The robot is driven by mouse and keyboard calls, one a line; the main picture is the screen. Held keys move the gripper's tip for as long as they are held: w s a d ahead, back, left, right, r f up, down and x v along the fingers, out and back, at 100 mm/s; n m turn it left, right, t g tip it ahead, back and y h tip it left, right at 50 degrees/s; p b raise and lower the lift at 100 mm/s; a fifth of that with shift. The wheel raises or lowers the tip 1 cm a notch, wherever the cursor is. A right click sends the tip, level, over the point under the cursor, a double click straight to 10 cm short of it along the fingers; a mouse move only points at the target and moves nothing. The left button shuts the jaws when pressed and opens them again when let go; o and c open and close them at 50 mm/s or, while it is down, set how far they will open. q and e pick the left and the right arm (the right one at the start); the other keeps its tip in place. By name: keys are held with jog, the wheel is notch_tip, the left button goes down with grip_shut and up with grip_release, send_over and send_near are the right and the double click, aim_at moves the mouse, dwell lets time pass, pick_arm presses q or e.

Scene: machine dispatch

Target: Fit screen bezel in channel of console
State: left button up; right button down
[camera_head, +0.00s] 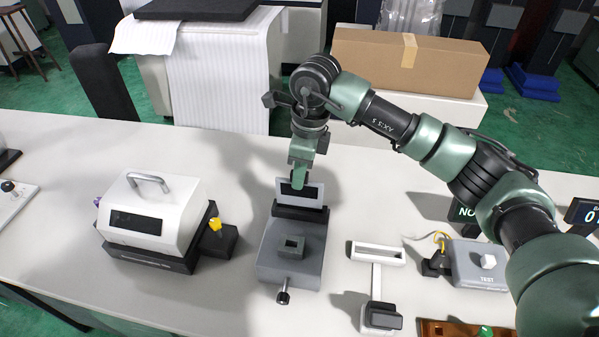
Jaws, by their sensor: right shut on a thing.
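The screen bezel (313,196) is a small light frame with a dark opening. My right gripper (298,180) is shut on its upper edge and holds it roughly upright. The console (290,252) is a grey block on the table with a dark raised bar (300,213) at its back, a small square socket on top and a knob in front. The bezel's lower edge is at the dark bar; I cannot tell whether it sits in the channel or just above it. My left gripper is not in view.
A white machine with a handle (155,215) stands to the left on a dark base. To the right are a white T-shaped stand (377,254), a grey test box (480,266) and a brown tray (450,328). A cardboard box (405,62) is behind the table.

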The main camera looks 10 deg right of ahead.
jog(key=shift+b, duration=0.8)
dwell(1.4)
jog(key=b, duration=0.4)
send_over(299, 205)
jog(key=shift+w+d+f, duration=0.1)
jog(key=shift+w+f, duration=0.05)
jog(key=shift+f, duration=0.9)
jog(key=shift+w+f, duration=0.1)
jog(key=shift+f, duration=0.9)
jog(key=c, duration=1.3)
grip_release()
jog(key=r, duration=0.2)
jog(key=r+b, duration=0.1)
jog(key=r, duration=0.3)
jog(key=shift+s+d+r, duration=0.15)
jog(key=shift+d+r, duration=0.2)
jog(key=shift+d, duration=0.05)
jog(key=shift+r, duration=0.6)
